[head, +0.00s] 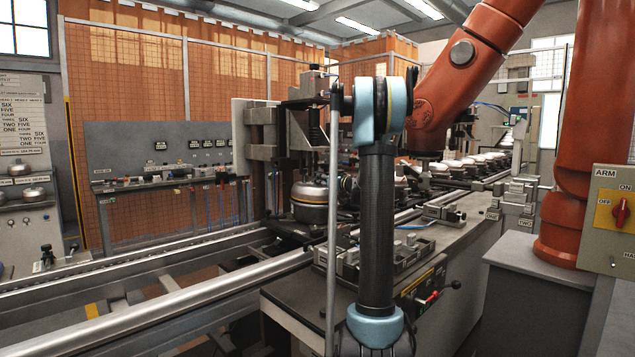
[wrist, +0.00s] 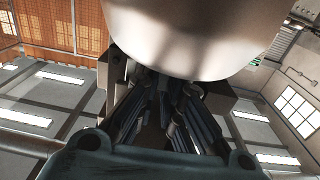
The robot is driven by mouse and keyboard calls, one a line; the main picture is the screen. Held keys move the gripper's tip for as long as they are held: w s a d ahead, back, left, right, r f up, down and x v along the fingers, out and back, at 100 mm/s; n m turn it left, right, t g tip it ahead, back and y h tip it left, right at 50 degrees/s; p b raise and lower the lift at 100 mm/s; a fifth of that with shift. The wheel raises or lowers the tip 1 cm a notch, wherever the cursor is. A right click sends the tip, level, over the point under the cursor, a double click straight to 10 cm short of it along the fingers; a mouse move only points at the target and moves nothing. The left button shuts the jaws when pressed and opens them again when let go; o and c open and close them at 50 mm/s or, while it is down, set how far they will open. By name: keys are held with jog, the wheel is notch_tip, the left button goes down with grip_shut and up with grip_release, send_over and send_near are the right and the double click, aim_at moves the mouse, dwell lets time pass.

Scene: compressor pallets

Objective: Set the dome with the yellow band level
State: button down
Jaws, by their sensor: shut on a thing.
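A round dome (head: 310,202) with a silvery top, a dark lower part and a thin yellowish band stands at the line in the head view, left of my upright arm link. It looks close to level there; a slight tilt is too small to tell. In the wrist view a large, smooth, pale rounded body, which I take for the dome (wrist: 190,35), fills the top middle; no yellow band shows on it. My gripper (wrist: 165,105) is shut on it, its dark fingers reaching up to its edge. The exact contact is hidden.
A dark press-like frame (head: 268,130) stands just behind the dome. A bench with fixtures (head: 440,262) stands front right, and a silver rail (head: 190,277) runs along the left. A large orange robot arm (head: 470,65) hangs over the right side. More domes line the conveyor behind.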

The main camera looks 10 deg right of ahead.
jog(key=shift+f, duration=0.4)
dwell(0.4)
jog(key=c, duration=1.7)
grip_release()
jog(key=shift+o, duration=0.2)
